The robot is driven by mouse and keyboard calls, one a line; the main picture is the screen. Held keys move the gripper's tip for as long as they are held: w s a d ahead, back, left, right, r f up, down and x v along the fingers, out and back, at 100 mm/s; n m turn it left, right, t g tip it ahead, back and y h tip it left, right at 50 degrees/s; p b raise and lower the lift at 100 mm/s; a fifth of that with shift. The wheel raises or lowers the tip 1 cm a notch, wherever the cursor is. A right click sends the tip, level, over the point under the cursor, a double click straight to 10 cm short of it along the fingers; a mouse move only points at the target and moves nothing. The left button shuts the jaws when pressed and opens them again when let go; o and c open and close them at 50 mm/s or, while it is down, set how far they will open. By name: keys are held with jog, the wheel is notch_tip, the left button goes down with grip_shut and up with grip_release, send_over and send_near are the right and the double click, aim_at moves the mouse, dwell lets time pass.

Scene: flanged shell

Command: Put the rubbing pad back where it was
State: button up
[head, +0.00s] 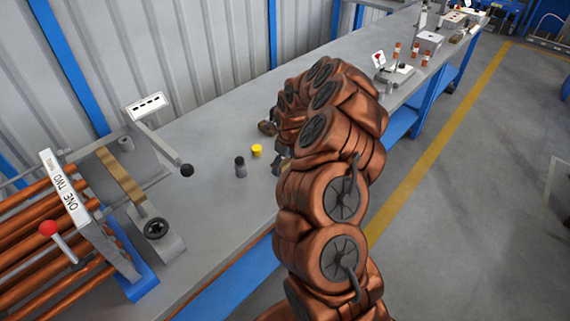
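My arm reaches over the grey bench and hides most of my gripper (277,147), which is near the bench top. Small dark parts of it show at the left edge of the arm, so I cannot tell whether it is open or shut. A small brown block-like piece (266,127) shows beside it. It may be the rubbing pad or part of the gripper; I cannot tell which. No other rubbing pad can be made out. A short yellow-topped cylinder (257,151) and a dark-topped grey cylinder (240,167) stand just left of the gripper.
The grey bench (215,200) runs along a corrugated wall. At left are a rack of copper rods (30,235), a black-knobbed lever (187,170) and a red-knobbed lever (47,228). Small fixtures (398,74) stand farther along the bench. Open floor lies at right.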

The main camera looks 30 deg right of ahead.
dwell(0.3)
jog(key=shift+r, duration=0.85)
notch_tip(320, 180, up, 11)
jog(key=s+b, duration=0.1)
jog(key=b, duration=0.1)
jog(key=shift+d+f, duration=0.15)
jog(key=shift+d, duration=0.05)
